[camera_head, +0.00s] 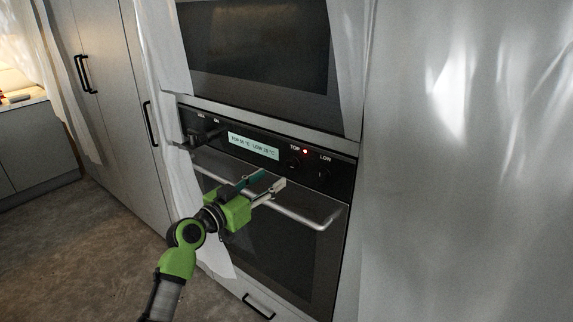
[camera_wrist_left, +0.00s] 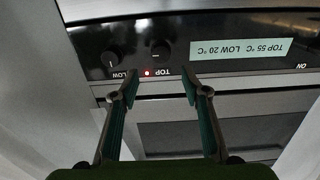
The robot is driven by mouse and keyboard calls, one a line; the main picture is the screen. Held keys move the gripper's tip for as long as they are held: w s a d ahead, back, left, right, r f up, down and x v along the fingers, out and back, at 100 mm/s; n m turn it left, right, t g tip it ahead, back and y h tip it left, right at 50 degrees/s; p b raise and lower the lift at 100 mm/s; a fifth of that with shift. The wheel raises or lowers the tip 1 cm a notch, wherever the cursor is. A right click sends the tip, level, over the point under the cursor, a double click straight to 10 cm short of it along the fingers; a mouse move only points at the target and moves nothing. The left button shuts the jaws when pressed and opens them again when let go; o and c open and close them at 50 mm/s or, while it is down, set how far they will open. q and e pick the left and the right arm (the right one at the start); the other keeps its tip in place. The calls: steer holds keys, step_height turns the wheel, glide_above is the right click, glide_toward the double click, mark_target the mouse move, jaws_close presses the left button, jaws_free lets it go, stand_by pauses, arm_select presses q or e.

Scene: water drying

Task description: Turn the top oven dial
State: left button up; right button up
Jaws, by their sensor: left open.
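The top oven dial (camera_head: 293,162) is a small black knob on the black control panel, under the label TOP. In the left wrist view, where the panel is upside down, the top dial (camera_wrist_left: 161,49) lies just beyond and between the fingertips. My left gripper (camera_head: 273,182) is open and empty in front of the panel, near the oven handle. In the wrist view the left gripper (camera_wrist_left: 161,85) has its fingers spread, apart from the dial. A red light (camera_wrist_left: 147,73) glows by TOP. The display (camera_head: 254,146) reads TOP 55 °C, LOW 20 °C.
The low dial (camera_head: 323,174) sits right of the top dial. A metal oven handle (camera_head: 320,222) runs across the door below the panel. Another dark appliance (camera_head: 255,50) is above. Translucent sheets hang beside the oven, and a pale wall (camera_head: 460,200) stands to the right.

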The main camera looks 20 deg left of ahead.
mark_target(289, 166)
arm_select(q)
steer(key=p+x, duration=0.1)
steer(key=x, duration=0.5)
steer(key=shift+w, duration=0.45)
steer(key=shift+w+d+f, duration=0.1)
steer(key=shift+w+d, duration=0.15)
steer(key=shift+w, duration=0.4)
arm_select(e)
steer(key=shift+w+a+r, duration=0.15)
steer(key=shift+w+r, duration=0.15)
steer(key=shift+r, duration=0.2)
steer(key=shift+w+a+r, duration=0.15)
steer(key=shift+w+r, duration=0.15)
steer(key=shift+r, duration=0.15)
steer(key=shift+a, duration=0.15)
arm_select(q)
steer(key=c, duration=1.1)
